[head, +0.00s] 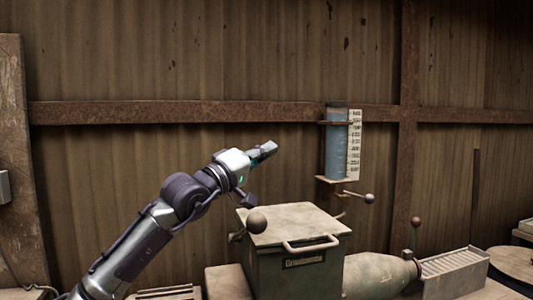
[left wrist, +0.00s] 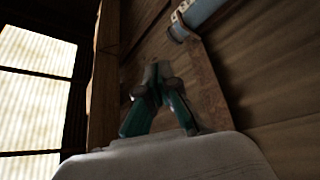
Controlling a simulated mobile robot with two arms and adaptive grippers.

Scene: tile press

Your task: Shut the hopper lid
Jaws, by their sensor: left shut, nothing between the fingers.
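The hopper (head: 297,275) is a dark green box with a label on its front. Its lid (head: 297,222) is a pale, worn plate that lies flat on top, with no gap that I can make out. A bar handle (head: 312,244) sits at the lid's front edge. My left gripper (head: 268,148) is shut and empty, raised above the lid's back left part and apart from it in the picture. In the left wrist view its fingers (left wrist: 157,75) come together, with nothing held. The hopper does not show there. My right gripper is not in view.
A blue gauge cylinder (head: 337,145) with a scale stands on a wall bracket behind the hopper. A rounded barrel (head: 378,274) and a ribbed block (head: 455,272) lie to the right. Air above the lid is free.

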